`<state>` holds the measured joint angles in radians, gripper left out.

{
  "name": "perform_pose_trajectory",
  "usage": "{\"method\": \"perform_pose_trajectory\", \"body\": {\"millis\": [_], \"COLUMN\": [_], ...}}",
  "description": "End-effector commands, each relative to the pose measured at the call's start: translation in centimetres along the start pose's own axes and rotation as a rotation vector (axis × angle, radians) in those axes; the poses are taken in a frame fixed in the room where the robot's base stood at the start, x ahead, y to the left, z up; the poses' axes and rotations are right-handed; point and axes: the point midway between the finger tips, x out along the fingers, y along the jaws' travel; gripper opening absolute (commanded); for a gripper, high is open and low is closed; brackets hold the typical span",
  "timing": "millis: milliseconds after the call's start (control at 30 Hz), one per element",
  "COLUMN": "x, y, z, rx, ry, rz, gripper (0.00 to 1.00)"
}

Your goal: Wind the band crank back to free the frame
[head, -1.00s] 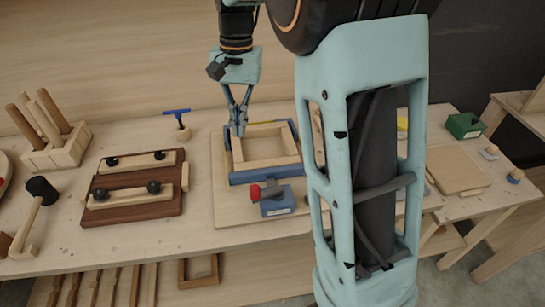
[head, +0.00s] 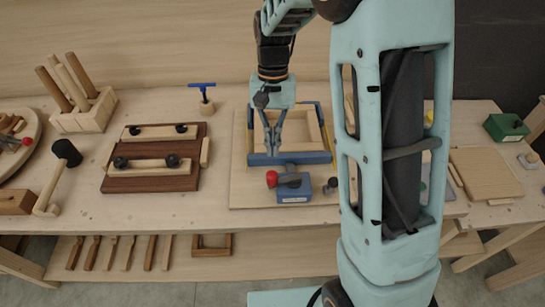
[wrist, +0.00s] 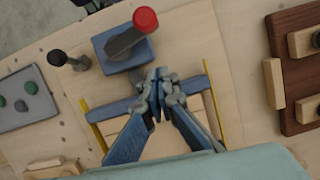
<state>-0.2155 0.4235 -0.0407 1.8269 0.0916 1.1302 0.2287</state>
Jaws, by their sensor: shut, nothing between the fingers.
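The wooden frame (head: 314,133) lies on a light board, with a blue bar (head: 310,158) along its near side. The band crank is a blue block (head: 296,192) with a dark grey arm and a red knob (head: 272,179), in front of that bar. In the wrist view the crank arm (wrist: 126,42) lies slantwise across the block, with the red knob (wrist: 145,19) at its end. My gripper (head: 272,152) is shut and empty above the frame's near side. In the wrist view its fingertips (wrist: 159,76) appear close to the block, apart from the knob.
A small dark-topped knob (head: 331,184) stands right of the crank. Left are a dark clamp board (head: 150,183), a blue T-handle (head: 202,86) and a mallet (head: 66,152). My arm hides part of the table to the right.

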Motion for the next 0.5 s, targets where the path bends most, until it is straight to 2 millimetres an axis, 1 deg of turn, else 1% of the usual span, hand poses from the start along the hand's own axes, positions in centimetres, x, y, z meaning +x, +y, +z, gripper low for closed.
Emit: {"method": "perform_pose_trajectory", "body": {"millis": [33,67,233,367,500], "x": [0.9,0.6,1.1,1.4,1.5], "y": [0.0,0.0,0.0,0.0,0.0], "z": [0.3,0.8,2.8,3.6,3.9], "rx": [0.0,-0.001,-0.002,-0.001,0.0], "ry": [-0.004,0.001,0.001,0.0,0.002], "rz": [0.001,0.0,0.0,-0.001,-0.001], "gripper": [0.0,0.0,0.0,0.0,0.0]}}
